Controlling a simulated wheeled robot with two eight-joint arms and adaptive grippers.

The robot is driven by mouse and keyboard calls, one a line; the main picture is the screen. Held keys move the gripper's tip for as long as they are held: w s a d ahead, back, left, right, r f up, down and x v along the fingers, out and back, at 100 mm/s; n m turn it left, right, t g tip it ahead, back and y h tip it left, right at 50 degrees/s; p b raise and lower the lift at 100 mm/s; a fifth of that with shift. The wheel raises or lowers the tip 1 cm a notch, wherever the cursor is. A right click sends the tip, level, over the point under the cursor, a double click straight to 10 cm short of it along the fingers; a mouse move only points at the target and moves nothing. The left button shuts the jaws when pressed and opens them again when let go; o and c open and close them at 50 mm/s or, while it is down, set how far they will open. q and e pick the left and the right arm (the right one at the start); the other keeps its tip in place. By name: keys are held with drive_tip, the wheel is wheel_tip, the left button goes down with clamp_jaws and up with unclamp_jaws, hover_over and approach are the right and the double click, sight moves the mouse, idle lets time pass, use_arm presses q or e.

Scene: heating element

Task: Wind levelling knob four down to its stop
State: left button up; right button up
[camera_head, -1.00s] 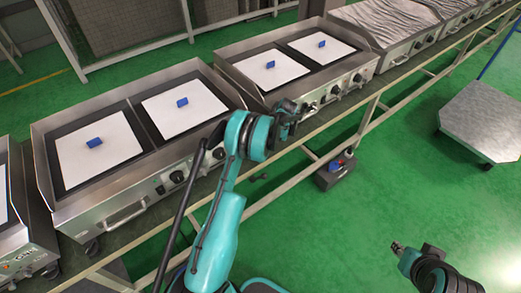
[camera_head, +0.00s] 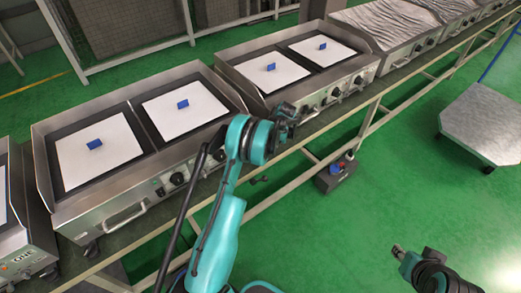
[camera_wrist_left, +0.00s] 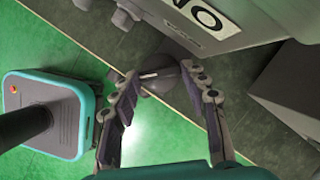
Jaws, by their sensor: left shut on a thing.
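The levelling knob (camera_wrist_left: 162,76) is a dark grey round foot under the corner of a steel heating unit in the left wrist view. A pale streak shows across it. My left gripper (camera_wrist_left: 164,88) has its two jointed fingers on either side of the knob and is shut on it. In the head view my left gripper (camera_head: 287,112) is at the lower front left corner of a two-plate heating unit (camera_head: 300,75); its fingers and the knob are mostly hidden there. My right gripper (camera_head: 398,250) hangs over the green floor, away from the units; its fingers are too small to read.
Another two-plate unit (camera_head: 128,215) stands to the left on the long bench (camera_head: 120,261), with white plates and blue blocks on top. Wrapped units (camera_head: 395,30) stand farther right. A grey cart (camera_head: 485,122) stands on the floor at right.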

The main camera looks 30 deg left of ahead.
use_arm(q)
drive_tip(key=shift+w+a+n+g+h, duration=0.1)
drive_tip(key=shift+n+g+h, duration=0.3)
drive_tip(key=shift+n, duration=0.9)
drive_tip(key=shift+w+n+g+h, duration=0.1)
drive_tip(key=shift+n+g+h, duration=0.25)
drive_tip(key=shift+n, duration=0.95)
drive_tip(key=o, duration=1.2)
drive_tip(key=shift+c, duration=0.2)
